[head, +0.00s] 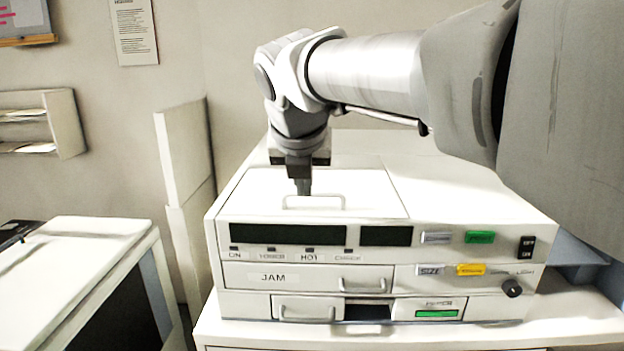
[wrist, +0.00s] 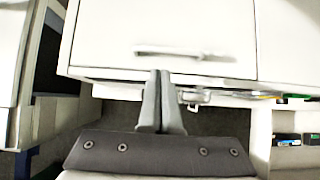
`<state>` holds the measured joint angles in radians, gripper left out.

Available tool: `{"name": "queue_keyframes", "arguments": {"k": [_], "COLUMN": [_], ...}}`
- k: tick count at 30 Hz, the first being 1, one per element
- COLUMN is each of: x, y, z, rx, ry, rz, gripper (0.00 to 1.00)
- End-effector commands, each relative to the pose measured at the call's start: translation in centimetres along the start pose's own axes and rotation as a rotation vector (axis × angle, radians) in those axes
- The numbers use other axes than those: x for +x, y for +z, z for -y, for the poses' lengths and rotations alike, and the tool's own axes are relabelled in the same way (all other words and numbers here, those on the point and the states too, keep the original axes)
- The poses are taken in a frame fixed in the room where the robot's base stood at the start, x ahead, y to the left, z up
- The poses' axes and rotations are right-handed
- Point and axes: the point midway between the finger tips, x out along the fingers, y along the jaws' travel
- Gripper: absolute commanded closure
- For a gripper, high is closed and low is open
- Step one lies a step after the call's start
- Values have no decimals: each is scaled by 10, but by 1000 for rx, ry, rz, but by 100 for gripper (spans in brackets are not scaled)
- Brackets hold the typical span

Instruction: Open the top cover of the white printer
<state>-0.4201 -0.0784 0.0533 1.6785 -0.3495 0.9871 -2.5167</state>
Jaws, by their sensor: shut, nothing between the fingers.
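The white printer (head: 470,215) stands on a white surface, its front panel facing me. Its top cover (head: 370,185) lies flat and closed at the left of the printer's top, with a thin bar handle (head: 335,197) near its front edge. My gripper (head: 303,190) points down over the cover, shut and empty, its tips beside the handle. In the wrist view, the shut fingers (wrist: 160,75) reach up to the handle (wrist: 200,54), near its left part. I cannot tell whether they touch it. The cover (wrist: 165,25) fills the upper part of that view.
The front has a JAM drawer (head: 310,278), lower compartments, a green button (head: 480,237), a yellow button (head: 471,269) and a knob (head: 512,288). A white-topped unit (head: 75,245) stands at left. White panels (head: 185,160) lean near the wall. My arm spans the upper right.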

Motion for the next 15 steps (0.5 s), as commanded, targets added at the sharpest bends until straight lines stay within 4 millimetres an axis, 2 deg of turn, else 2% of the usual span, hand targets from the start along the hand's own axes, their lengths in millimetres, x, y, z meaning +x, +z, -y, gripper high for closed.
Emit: {"name": "queue_keyframes", "arguments": {"k": [1, 6, 10, 15], "x": [12, 39, 51, 56], "y": [-2, -1, -1, 0], "z": [1, 1, 1, 1], "rx": [1, 2, 3, 4], "ry": [-3, -2, -1, -1], "rz": [-4, -3, -2, 0], "gripper": [100, 100, 100, 100]}}
